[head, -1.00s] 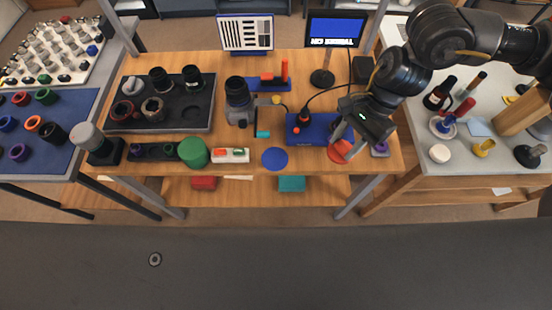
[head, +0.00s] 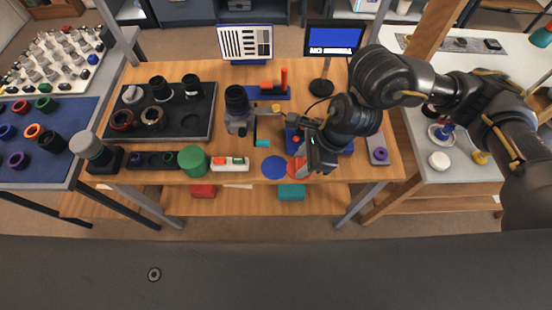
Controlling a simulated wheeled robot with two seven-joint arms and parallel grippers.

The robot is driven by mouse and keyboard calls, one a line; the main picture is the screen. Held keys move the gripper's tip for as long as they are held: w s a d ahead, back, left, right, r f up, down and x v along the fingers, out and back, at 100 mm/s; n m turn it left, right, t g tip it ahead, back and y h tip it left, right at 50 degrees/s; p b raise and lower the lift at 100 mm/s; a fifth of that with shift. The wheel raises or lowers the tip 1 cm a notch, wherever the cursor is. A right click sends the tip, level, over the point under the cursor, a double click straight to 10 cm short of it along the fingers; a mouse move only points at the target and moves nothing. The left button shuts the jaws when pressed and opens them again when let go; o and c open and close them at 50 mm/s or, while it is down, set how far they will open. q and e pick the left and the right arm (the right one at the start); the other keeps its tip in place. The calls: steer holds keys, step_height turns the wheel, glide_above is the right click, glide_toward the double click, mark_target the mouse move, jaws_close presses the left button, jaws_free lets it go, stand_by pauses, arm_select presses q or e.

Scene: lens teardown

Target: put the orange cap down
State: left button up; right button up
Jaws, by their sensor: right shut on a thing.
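The orange cap (head: 298,169) is a flat red-orange disc near the front edge of the wooden bench, just right of a flat blue disc (head: 274,167). My right gripper (head: 304,158) is shut on the cap, and the gripper body hides part of it. I cannot tell whether the cap touches the bench top. My left gripper is not in view.
A grey holder with a purple ring (head: 378,154) is to the right. A camera body (head: 238,122) stands behind.

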steer(key=w+a+f, duration=0.2)
steer(key=f, duration=0.1)
steer(key=w+a+f+p, duration=0.1)
steer(key=w+a+f, duration=0.2)
steer(key=shift+a+f, duration=0.1)
steer(key=shift+a, duration=0.1)
steer(key=shift+w+a+f, duration=0.4)
steer(key=shift+f, duration=0.3)
step_height(320, 180, down, 2)
steer(key=shift+p, duration=0.8)
steer(key=shift+f, duration=0.45)
steer(key=shift+f+b, duration=0.25)
steer(key=shift+b, duration=0.05)
steer(key=o, duration=1.1)
steer(key=shift+r, duration=0.1)
